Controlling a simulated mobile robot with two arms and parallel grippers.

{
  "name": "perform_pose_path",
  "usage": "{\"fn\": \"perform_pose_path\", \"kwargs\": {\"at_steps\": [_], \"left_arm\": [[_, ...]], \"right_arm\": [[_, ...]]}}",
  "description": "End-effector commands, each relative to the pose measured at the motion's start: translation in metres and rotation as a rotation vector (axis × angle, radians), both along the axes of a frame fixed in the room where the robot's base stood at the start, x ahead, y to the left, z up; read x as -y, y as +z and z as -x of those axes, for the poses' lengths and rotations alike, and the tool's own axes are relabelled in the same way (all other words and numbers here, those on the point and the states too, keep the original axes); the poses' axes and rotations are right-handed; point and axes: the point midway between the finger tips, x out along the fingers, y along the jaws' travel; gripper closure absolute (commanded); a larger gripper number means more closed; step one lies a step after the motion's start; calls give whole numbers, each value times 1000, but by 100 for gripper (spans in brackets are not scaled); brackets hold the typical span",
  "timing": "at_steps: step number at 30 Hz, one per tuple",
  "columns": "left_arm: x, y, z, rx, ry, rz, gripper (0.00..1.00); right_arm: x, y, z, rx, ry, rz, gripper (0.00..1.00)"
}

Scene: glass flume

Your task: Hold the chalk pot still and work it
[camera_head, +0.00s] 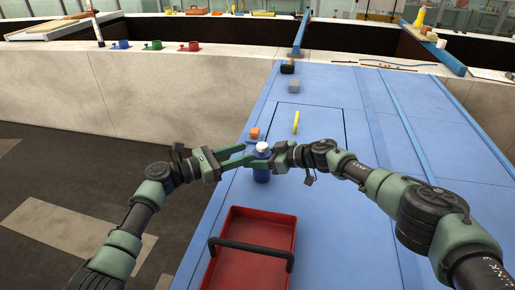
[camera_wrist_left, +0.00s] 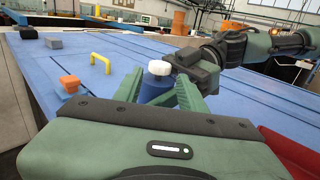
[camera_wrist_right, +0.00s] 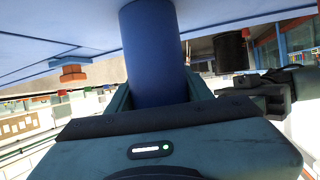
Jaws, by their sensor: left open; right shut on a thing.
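The chalk pot (camera_head: 261,176) is a blue upright cylinder with a white cap (camera_head: 263,147), standing on the blue bench top. My left gripper (camera_head: 250,154) reaches in from the left. In the left wrist view its open green fingers lie either side of the pot's blue body (camera_wrist_left: 157,92), below the cap. My right gripper (camera_head: 274,155) comes from the right and is shut on the pot near its top. The right wrist view shows the blue body (camera_wrist_right: 152,50) between its fingers; the cap is hidden there.
A red tray (camera_head: 270,228) with a dark handle stands just in front of the pot. An orange block (camera_head: 254,133), a yellow handle (camera_head: 296,122) and a grey block (camera_head: 294,86) are behind it. The bench to the right is largely clear beneath my right arm.

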Motion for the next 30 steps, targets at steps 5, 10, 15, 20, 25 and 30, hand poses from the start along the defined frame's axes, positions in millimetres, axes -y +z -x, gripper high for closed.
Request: {"fn": "perform_pose_path", "kwargs": {"at_steps": [5, 10, 15, 20, 25, 30], "left_arm": [[30, 1, -16, 0, 0, 1, 59], [45, 0, -25, -1, 1, 0, 59], [50, 1, -28, 1, 1, 0, 59], [50, 0, -28, 1, 2, 0, 59], [50, 0, -28, 1, 2, 0, 93], [50, 0, -28, 0, 6, -1, 100]], "right_arm": [[0, 1, 0, 0, 0, -1, 96], [0, 0, 0, 0, 0, -1, 96], [0, 1, 0, 0, 0, -1, 96], [0, 1, 0, 0, 0, -1, 96], [0, 1, 0, 0, 0, -1, 96], [0, 1, 0, 0, 0, -1, 96]]}}
